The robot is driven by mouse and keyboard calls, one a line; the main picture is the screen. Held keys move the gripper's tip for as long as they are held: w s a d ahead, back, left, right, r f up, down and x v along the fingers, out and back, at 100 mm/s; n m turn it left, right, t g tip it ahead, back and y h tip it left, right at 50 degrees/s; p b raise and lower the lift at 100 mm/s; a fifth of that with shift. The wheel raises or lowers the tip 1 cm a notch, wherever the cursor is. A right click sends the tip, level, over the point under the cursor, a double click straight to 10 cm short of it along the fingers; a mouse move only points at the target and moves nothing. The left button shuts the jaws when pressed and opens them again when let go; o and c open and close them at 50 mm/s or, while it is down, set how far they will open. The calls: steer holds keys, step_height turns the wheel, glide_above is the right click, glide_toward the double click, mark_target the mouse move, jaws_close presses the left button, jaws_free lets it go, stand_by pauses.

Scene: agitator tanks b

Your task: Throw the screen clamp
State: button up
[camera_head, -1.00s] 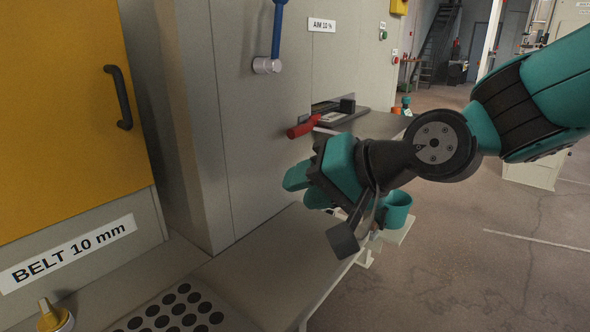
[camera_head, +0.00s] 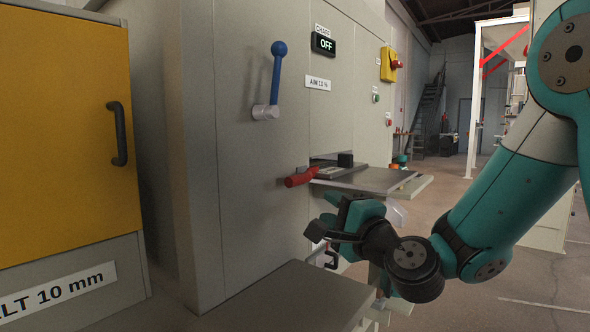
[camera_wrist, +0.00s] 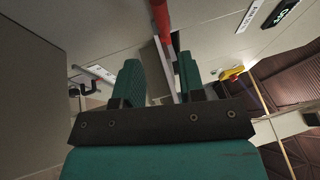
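A red-handled lever (camera_head: 302,177) sticks out of the grey cabinet front, beside a slot with a flat metal plate. I take it to be the screen clamp, though no label on it is readable. My gripper (camera_head: 330,212) is just below the red handle in the head view, apart from it. In the wrist view the two teal fingers (camera_wrist: 158,75) are spread with a gap between them. The red bar (camera_wrist: 161,18) shows at the top, in line with that gap and beyond the fingertips. Nothing is held.
A blue-knobbed lever (camera_head: 277,80) stands above, by the "AIM 10 %" label and a display (camera_head: 323,44) reading OFF. A metal shelf (camera_head: 370,180) juts out right of the red handle. A grey bench (camera_head: 290,300) lies in front.

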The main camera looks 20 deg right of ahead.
mark_target(297, 181)
steer(key=p+x, duration=0.3)
steer(key=x, duration=0.1)
steer(key=p+x, duration=0.3)
steer(key=x, duration=0.1)
steer(key=p+x, duration=0.4)
steer(key=shift+w+a+r, duration=0.1)
steer(key=shift+a+r, duration=0.1)
steer(key=shift+r, duration=0.2)
steer(key=shift+w+a+f+p, duration=0.1)
steer(key=shift+w+a+p, duration=0.1)
steer(key=shift+w+p, duration=0.55)
steer(key=shift+w, duration=0.1)
steer(key=shift+f, duration=0.1)
jaws_close()
